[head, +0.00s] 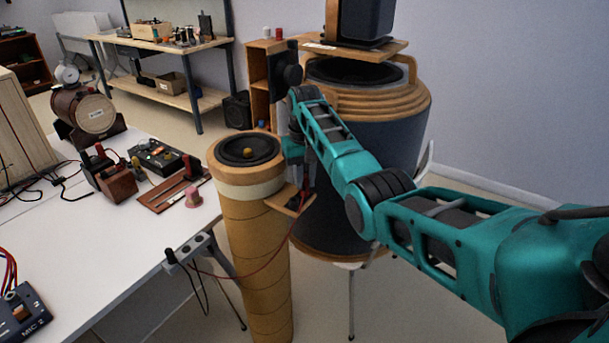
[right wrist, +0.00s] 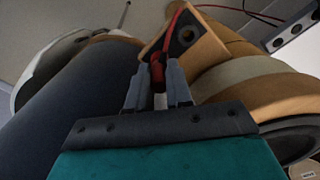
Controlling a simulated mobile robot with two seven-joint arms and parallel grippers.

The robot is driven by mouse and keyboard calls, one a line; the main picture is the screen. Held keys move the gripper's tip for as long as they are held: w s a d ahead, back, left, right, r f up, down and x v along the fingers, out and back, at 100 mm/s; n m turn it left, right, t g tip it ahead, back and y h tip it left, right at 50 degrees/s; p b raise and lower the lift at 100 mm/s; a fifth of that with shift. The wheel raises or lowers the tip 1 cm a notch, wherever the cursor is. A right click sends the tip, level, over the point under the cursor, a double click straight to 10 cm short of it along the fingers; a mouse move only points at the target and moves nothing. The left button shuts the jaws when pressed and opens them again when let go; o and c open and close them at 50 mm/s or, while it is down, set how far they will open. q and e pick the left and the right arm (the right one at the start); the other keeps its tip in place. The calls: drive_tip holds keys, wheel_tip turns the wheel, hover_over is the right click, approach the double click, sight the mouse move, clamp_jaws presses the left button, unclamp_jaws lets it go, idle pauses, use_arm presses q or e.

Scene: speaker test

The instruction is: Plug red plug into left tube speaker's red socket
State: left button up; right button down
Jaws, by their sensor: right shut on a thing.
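The tube speaker (head: 258,240) stands upright beside the table, a tall wooden cylinder with a black cone on top. A small wooden bracket (head: 281,199) juts from its side. In the right wrist view the bracket (right wrist: 208,48) has a dark plate with a round socket (right wrist: 186,36). My right gripper (head: 303,196) is at the bracket. In the right wrist view its fingers (right wrist: 158,88) are shut on the red plug (right wrist: 158,72), at the bracket's edge. Whether the plug sits in a socket I cannot tell. My left gripper is not in view.
A red cable (head: 262,267) runs from the bracket to a grey socket strip (head: 190,248) at the table edge. A larger dark speaker (head: 340,215) stands close behind my right arm. The white table (head: 110,250) holds several devices.

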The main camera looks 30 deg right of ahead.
drive_tip(key=shift+f, duration=0.2)
drive_tip(key=c, duration=1)
unclamp_jaws()
drive_tip(key=shift+o, duration=0.2)
drive_tip(key=shift+r, duration=0.1)
drive_tip(key=shift+r, duration=3.75)
